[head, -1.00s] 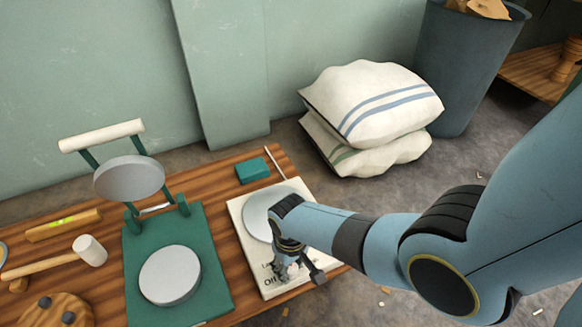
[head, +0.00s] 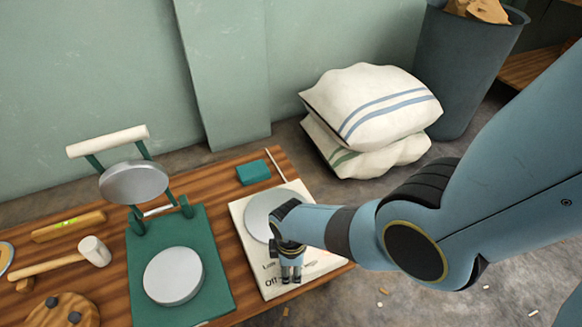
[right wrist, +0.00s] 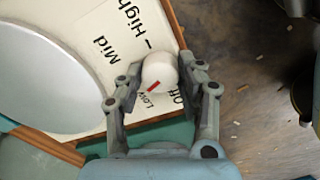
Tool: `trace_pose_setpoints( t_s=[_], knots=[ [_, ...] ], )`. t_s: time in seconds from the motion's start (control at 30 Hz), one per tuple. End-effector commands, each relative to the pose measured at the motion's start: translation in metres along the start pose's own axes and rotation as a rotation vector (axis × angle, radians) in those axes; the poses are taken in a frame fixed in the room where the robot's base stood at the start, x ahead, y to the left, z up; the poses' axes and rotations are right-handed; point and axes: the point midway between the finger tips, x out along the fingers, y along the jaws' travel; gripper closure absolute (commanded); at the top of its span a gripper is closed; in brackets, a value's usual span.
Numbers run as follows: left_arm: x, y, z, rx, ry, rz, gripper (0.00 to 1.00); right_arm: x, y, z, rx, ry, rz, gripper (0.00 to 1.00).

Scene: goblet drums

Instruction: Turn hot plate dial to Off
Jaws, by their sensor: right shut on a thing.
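The hot plate is a white slab (head: 239,213) with a round grey heating disc (head: 258,207), at the right end of the wooden bench. Its dial is a round white knob (right wrist: 160,68) with a red mark, beside the printed words Mid, High, Low and Off. The red mark points at or close to Low; part of the lettering is hidden. My right gripper (head: 291,278) is at the plate's front edge, and in the right wrist view its fingers (right wrist: 160,80) are shut on the dial from both sides. My left gripper is out of view.
A green press (head: 215,250) with round grey plates stands left of the hot plate. A small green block (head: 253,172) and a thin stick (head: 275,166) lie behind it. A mallet (head: 94,250) lies farther left. Stacked sacks (head: 370,105) sit on the floor behind.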

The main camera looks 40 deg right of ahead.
Motion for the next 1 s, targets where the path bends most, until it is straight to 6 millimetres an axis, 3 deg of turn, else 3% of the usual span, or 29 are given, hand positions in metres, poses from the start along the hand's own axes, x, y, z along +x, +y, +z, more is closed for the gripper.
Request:
trace_pose_setpoints(
  t_s=[1.0],
  knots=[
    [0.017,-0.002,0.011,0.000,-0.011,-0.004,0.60,0.001,-0.001,0.000,-0.942,0.001,-0.002,0.95]
  ],
)
